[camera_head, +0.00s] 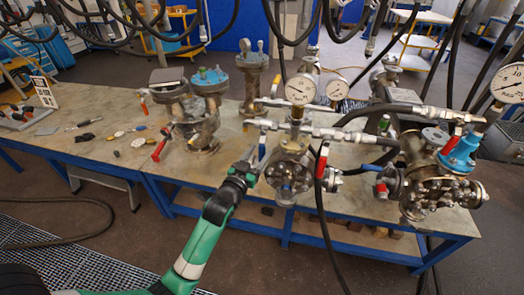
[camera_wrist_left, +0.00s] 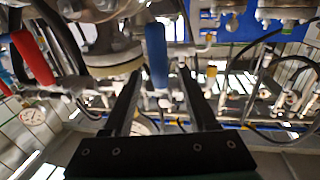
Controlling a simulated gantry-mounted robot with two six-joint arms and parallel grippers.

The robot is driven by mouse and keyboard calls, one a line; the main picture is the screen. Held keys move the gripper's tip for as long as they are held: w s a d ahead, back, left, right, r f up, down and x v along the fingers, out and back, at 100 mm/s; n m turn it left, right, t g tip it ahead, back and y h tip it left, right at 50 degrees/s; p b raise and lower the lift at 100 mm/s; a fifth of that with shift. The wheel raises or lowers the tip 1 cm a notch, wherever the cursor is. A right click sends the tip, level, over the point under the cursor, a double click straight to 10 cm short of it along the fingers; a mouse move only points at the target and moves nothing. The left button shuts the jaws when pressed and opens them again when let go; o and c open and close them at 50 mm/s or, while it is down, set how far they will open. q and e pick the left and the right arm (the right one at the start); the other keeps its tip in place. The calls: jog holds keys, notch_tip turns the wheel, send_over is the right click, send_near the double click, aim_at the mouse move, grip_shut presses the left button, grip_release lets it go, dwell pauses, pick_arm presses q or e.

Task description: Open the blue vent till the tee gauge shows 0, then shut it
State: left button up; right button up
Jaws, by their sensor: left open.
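The blue vent handle (camera_head: 262,143) hangs off the left end of the pipe tee on the middle vessel (camera_head: 290,172). My left gripper (camera_head: 252,163) is just left of the middle vessel, near the handle. It is open, with both fingers apart (camera_wrist_left: 162,82) and not visibly closed on the handle. The tee gauge (camera_head: 300,89) is a white dial above the tee; its needle is too small to read. My right gripper is not in view.
A second gauge (camera_head: 336,88) stands just right of the tee gauge. A red handle (camera_head: 322,160) hangs right of the middle vessel, with a black hose beside it. Another vessel (camera_head: 440,190) stands at right. Loose tools lie on the bench (camera_head: 85,110) at left.

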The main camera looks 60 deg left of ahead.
pick_arm(q)
jog(key=shift+x, duration=1.3)
jog(key=shift+s, duration=0.1)
grip_shut()
